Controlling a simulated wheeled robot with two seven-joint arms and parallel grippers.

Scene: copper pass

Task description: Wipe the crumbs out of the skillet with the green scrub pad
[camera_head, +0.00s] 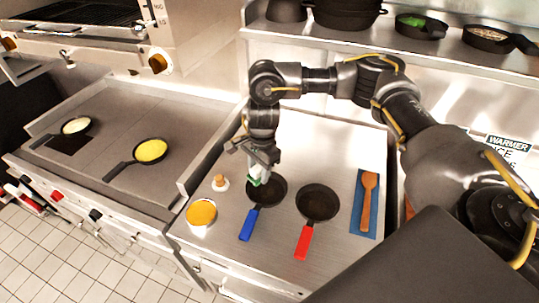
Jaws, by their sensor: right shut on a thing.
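A dark skillet with a blue handle (249,224) sits on the steel counter, its handle toward the front edge. My right gripper (259,177) points down over the back left of this skillet's pan (268,195). It is shut on the green scrub pad (255,183), of which only a small green edge shows. The pad is at the pan's left rim; I cannot tell whether it touches the pan. Crumbs are too small to make out. A second dark skillet with a red handle (303,241) sits just to the right. My left gripper is not in view.
A blue mat (356,223) with a wooden spoon (369,190) lies at the right. A bowl of orange-yellow food (201,213) and a small wooden-topped jar (220,183) stand left. Pans with yellow food (151,151) sit on the griddle. A shelf (330,38) with pots runs behind.

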